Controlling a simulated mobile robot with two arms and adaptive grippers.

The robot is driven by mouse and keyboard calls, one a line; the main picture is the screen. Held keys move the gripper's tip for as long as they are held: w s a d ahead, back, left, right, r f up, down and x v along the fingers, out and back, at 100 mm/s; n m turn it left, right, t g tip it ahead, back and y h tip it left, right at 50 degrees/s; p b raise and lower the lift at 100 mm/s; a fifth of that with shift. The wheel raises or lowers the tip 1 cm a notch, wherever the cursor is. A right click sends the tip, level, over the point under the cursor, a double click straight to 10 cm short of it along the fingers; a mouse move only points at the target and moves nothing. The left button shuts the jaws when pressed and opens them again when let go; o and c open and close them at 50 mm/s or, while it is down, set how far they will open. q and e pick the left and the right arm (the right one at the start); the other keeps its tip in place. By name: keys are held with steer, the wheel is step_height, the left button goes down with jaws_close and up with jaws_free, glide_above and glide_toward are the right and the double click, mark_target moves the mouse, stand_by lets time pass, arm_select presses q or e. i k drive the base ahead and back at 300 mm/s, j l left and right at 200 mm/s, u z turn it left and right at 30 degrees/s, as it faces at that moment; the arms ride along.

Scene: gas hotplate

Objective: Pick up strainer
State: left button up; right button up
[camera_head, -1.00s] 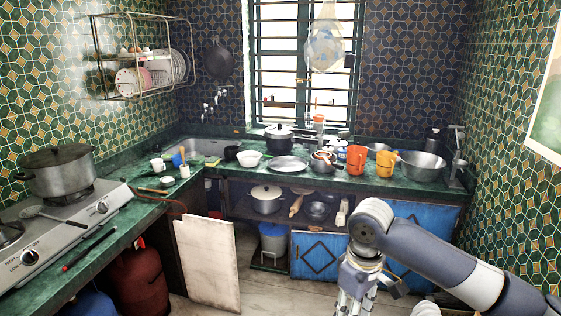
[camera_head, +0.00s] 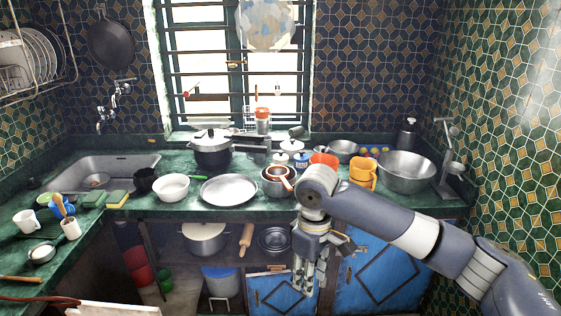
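A small round metal item with a handle (camera_head: 42,251), possibly the strainer, lies on the green counter (camera_head: 110,228) at the left; I cannot tell its kind for sure. My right gripper (camera_head: 303,288) hangs pointing down in front of the blue cabinet doors, below the counter top and far to the right of that item. It holds nothing that I can see, and its finger opening is not clear. My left gripper is out of view.
A white cup (camera_head: 26,221), sponges (camera_head: 117,199) and a sink (camera_head: 105,172) are at the left. A white bowl (camera_head: 171,187), a metal plate (camera_head: 229,190), a black pot (camera_head: 211,150), orange mugs (camera_head: 362,171) and a large metal bowl (camera_head: 405,168) crowd the back counter.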

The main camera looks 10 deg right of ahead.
mark_target(276, 173)
steer(key=i+l+z, duration=0.1)
steer(key=i+z, duration=0.8)
steer(key=i+j+z, duration=0.4)
steer(key=i+l+u, duration=0.1)
steer(key=i, duration=0.3)
steer(key=i+l+u, duration=0.1)
steer(key=i+l, duration=0.2)
steer(key=i+l+u, duration=0.1)
steer(key=u, duration=0.3)
steer(key=i+l+u, duration=0.15)
steer(key=u, duration=0.25)
steer(key=i+l+u, duration=0.1)
steer(key=u, duration=0.3)
steer(key=l+u, duration=0.25)
steer(key=u, duration=0.15)
steer(key=l+u, duration=0.35)
steer(key=u, duration=0.15)
steer(key=l+u, duration=0.3)
steer(key=u, duration=0.15)
steer(key=k+l+u, duration=0.15)
steer(key=u, duration=0.35)
steer(key=k+l, duration=0.05)
steer(key=l, duration=0.05)
